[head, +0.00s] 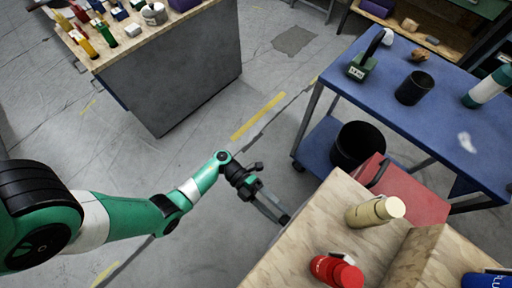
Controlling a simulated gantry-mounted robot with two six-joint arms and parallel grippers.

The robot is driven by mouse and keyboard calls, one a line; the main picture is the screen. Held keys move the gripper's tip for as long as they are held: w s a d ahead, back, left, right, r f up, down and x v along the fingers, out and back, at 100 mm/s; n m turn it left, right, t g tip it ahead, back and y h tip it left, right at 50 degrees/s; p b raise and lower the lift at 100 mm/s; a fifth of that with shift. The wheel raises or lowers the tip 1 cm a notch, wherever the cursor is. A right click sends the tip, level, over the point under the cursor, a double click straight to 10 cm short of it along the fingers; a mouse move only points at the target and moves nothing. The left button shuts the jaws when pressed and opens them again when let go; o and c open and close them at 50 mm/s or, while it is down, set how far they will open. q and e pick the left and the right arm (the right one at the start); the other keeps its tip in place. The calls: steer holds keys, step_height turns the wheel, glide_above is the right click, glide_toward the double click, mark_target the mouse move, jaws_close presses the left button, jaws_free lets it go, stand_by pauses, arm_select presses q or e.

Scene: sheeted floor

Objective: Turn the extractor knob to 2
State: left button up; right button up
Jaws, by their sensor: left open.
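A small green device (361,67) with a black upright arm stands at the far left corner of the blue table. It has a pale marked panel on its front. It may be the extractor, but its knob and any setting are too small to make out. My left gripper (272,205) hangs over the grey floor near the left edge of the wooden workbench, well apart from the green device. It is open, and I see nothing held in it. My right gripper is out of view.
The blue table (440,125) also bears a black cup (414,88) and a green-and-white bottle (487,88). Open floor lies left.

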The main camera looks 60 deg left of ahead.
arm_select(q)
steer(key=p+v, duration=0.2)
steer(key=v, duration=0.9)
steer(key=shift+p, duration=0.35)
